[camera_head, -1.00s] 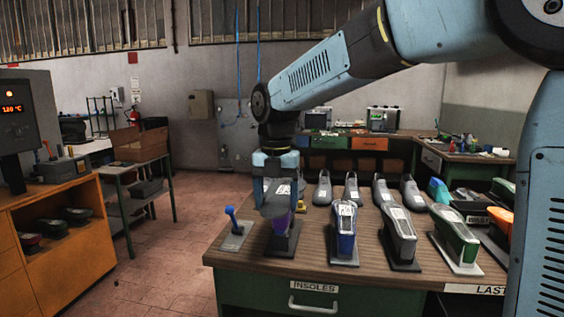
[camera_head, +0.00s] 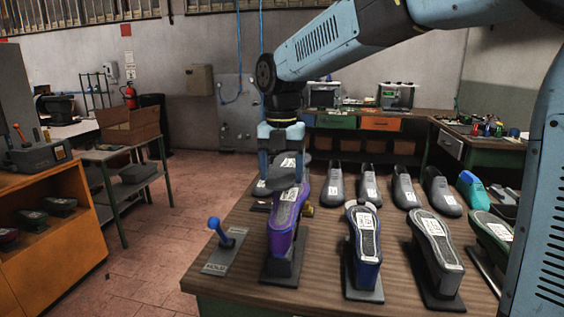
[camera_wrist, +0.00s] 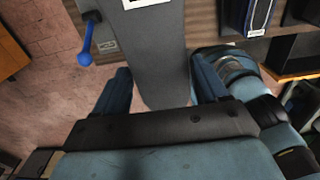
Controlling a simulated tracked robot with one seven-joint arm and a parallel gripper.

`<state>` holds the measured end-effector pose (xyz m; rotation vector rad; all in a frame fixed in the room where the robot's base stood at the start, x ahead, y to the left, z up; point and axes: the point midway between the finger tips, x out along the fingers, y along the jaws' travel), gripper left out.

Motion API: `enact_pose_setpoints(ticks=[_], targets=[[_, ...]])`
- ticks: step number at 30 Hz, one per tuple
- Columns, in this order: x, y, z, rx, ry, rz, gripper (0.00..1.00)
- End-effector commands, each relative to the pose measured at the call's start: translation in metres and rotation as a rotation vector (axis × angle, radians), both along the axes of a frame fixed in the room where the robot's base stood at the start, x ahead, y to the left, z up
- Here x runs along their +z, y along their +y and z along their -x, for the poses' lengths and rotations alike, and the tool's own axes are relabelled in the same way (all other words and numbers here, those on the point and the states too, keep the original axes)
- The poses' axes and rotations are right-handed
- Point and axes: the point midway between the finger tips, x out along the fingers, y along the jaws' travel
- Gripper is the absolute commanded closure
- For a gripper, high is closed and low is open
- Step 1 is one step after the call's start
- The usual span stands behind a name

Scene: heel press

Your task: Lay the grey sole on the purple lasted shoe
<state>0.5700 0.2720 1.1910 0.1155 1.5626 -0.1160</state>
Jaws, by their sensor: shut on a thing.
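My gripper (camera_head: 281,174) hangs over the far end of the purple lasted shoe (camera_head: 286,217). It is shut on the grey sole (camera_head: 282,180). In the wrist view the sole (camera_wrist: 158,55) lies lengthwise between my two fingers (camera_wrist: 163,82), with a white label near the top edge. The purple shoe sits upside down on a dark stand at the table's left, a white label on it, most of its upper face showing. The sole is above or behind its far end; I cannot tell whether they touch. The shoe does not show in the wrist view.
A blue-knobbed lever on a plate labelled HOLD (camera_head: 225,245) stands left of the purple shoe. A blue shoe (camera_head: 364,245) and a grey shoe (camera_head: 437,250) stand to its right on the wooden table (camera_head: 325,275). Several grey shoes line up behind.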

Motion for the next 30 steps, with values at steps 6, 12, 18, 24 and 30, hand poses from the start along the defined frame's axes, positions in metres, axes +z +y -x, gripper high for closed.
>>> enact_pose_setpoints(ticks=[6, 12, 18, 24, 30], targets=[[-0.004, 0.000, 0.001, 0.001, 0.001, 0.001, 0.61], [-0.015, 0.002, 0.001, 0.004, 0.000, 0.000, 0.61], [-0.030, 0.002, 0.001, 0.004, 0.001, 0.000, 0.61], [-0.045, 0.002, 0.002, 0.005, 0.001, 0.001, 0.61], [-0.059, 0.002, 0.002, 0.005, 0.001, 0.001, 0.61]])
